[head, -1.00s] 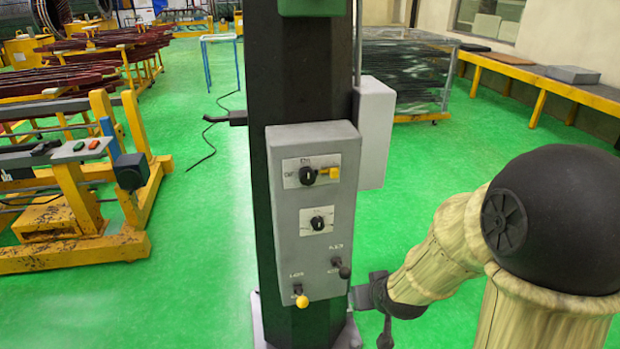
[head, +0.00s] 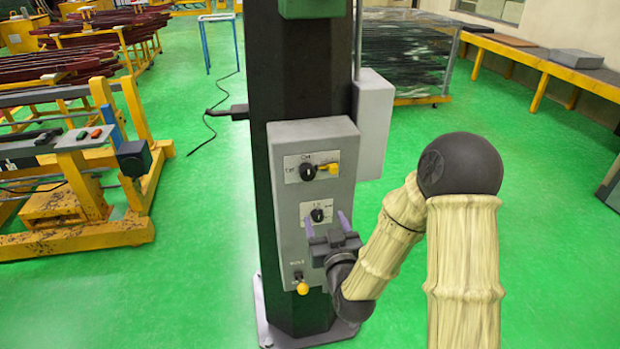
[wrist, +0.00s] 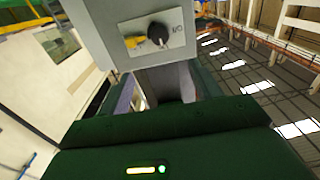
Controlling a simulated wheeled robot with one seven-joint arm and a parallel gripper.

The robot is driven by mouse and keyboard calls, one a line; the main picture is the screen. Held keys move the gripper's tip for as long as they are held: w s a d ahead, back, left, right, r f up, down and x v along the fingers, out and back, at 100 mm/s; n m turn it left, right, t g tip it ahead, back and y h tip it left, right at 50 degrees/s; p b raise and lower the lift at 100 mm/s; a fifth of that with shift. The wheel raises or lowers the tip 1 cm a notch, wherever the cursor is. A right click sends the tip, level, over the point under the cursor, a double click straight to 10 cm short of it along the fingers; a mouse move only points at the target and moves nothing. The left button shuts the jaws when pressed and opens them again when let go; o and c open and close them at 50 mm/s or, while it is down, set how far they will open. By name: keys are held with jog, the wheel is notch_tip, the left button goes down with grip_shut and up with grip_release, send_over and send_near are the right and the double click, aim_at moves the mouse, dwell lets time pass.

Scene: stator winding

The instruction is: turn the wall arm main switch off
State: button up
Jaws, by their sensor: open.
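A grey control box (head: 285,222) is mounted on a dark column. Its upper plate has a black rotary knob (head: 307,172) with a yellow tab (head: 329,168) to its right and On/Off lettering. A second black knob (head: 317,215) sits on a plate below. My gripper (head: 325,217) is open and empty in front of the lower knob, its two purple fingers apart, reaching in from the right. Contact cannot be told. In the wrist view, a plate with a black knob (wrist: 158,34) and yellow tab (wrist: 133,41) shows beyond the fingers.
A yellow-tipped lever (head: 302,287) is low on the box; my gripper hides the box's lower right. A smaller grey box (head: 373,125) is at the column's right. Yellow racks (head: 80,215) stand left. Green floor (head: 205,275) is clear around the column.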

aim_at(308, 176)
jog(key=p+x, duration=0.7)
jog(key=x, duration=0.9)
jog(key=shift+w+p, duration=0.2)
jog(key=shift+p, duration=0.1)
jog(key=shift+w+a+f, duration=0.1)
jog(key=shift+w+a, duration=0.1)
jog(key=shift+w, duration=0.3)
jog(key=c, duration=1)
